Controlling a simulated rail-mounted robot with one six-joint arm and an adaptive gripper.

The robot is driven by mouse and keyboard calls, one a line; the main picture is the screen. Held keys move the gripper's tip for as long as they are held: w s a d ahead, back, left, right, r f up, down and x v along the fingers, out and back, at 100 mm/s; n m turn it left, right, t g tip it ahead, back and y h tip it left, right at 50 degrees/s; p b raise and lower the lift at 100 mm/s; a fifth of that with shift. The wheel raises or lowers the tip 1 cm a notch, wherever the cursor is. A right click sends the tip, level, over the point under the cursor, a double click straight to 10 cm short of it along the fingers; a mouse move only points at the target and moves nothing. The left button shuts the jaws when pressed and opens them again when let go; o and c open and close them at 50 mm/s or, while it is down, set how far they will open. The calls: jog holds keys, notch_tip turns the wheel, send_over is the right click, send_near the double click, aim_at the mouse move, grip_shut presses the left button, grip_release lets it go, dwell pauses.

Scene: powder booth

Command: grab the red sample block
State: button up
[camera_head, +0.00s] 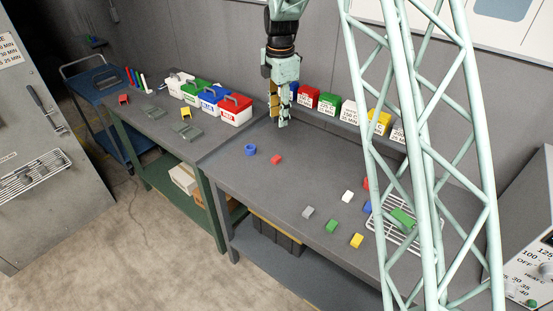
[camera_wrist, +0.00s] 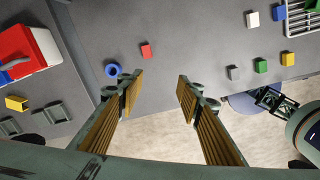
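A second red block (camera_head: 366,184) shows near the wire rack, partly hidden behind my lattice column.
White (camera_head: 348,196), grey (camera_head: 308,212), green (camera_head: 332,225) and yellow (camera_head: 357,241) blocks lie to the right. A wire rack (camera_head: 385,228) holds a green block. Labelled bins (camera_head: 328,103) line the back. Handled boxes (camera_head: 235,110) stand on the left bench.

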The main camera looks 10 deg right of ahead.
jog(key=w+f+n+p, duration=0.1)
jog(key=w+f+n, duration=0.1)
jog(key=f, duration=0.4)
jog(key=w+f+n+p, duration=0.1)
jog(key=w+f+n, duration=0.1)
jog(key=w+f, duration=0.2)
notch_tip(320, 180, down, 2)
jog(key=shift+w+d+f+g, duration=0.2)
jog(key=shift+w+g, duration=0.1)
jog(key=shift+w, duration=0.05)
jog(key=p, duration=0.2)
send_over(276, 158)
jog(key=shift+f, duration=4.3)
jog(key=shift+f, duration=0.1)
jog(key=shift+w+f+p, duration=0.1)
jog(key=shift+f+p, duration=0.4)
jog(key=shift+f, duration=1.95)
jog(key=shift+c, duration=0.2)
jog(key=c, duration=0.9)
